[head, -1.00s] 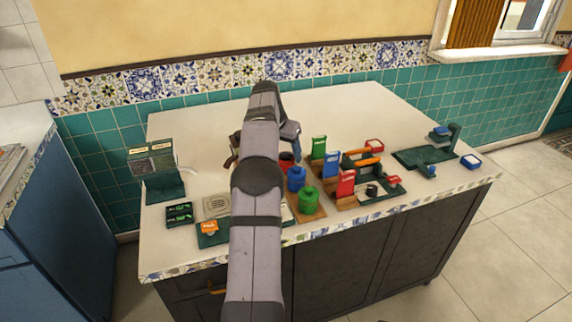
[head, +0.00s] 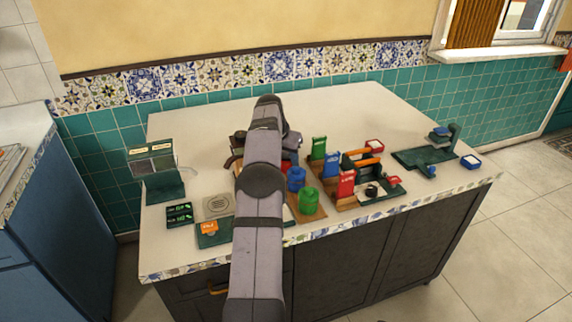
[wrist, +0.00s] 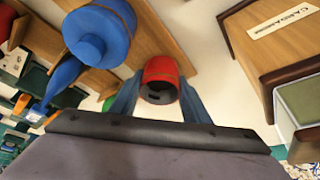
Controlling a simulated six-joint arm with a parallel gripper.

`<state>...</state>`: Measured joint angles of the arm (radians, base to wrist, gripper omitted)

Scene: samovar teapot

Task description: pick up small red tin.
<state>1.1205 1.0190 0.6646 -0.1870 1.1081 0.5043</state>
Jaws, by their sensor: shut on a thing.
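The small red tin (wrist: 160,75) shows in the wrist view between the two blue fingers of my gripper (wrist: 160,88), which is shut on it. A dark opening or mark shows on its near end. In the head view my own arm hides most of the tin and the fingers. A blue tin (head: 296,179) and a green tin (head: 309,202) stand just to the right of my arm; the blue one also shows in the wrist view (wrist: 98,35), left of the red tin. I cannot tell whether the red tin is clear of its support.
A wooden box labelled cardamom (wrist: 275,40) is at right in the wrist view. Tall green, blue and red packets (head: 345,184) stand right of the tins. A dark green stand (head: 163,185) is at left. The back of the white counter (head: 345,105) is clear.

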